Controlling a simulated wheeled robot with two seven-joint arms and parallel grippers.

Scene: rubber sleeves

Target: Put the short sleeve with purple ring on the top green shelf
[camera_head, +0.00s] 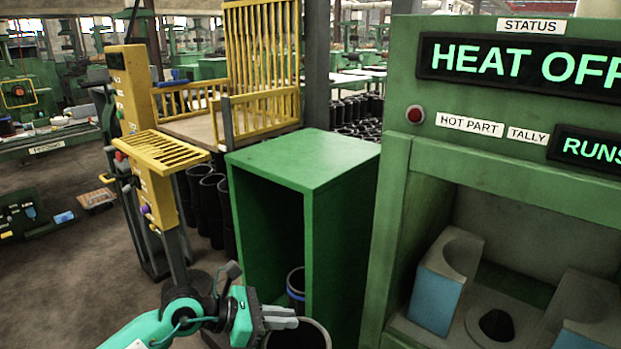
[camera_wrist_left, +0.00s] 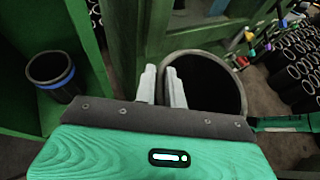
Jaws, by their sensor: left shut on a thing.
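My left gripper (camera_head: 280,317) is low in front of the green shelf unit (camera_head: 305,158). It is shut on the rim wall of a black sleeve (camera_head: 318,335), one finger on each side of the wall. In the left wrist view my left gripper (camera_wrist_left: 160,88) pinches the left edge of the same sleeve (camera_wrist_left: 232,72), whose open mouth faces the camera. No purple ring shows on its visible part; its lower body is hidden. The shelf unit's flat green top is bare. My right gripper is not in view.
A blue-ringed black sleeve (camera_head: 296,288) stands inside the shelf unit, also seen in the left wrist view (camera_wrist_left: 52,76). A green press (camera_head: 398,200) with a "HEAT OFF" sign stands close on the right. A yellow post (camera_head: 150,130) stands left.

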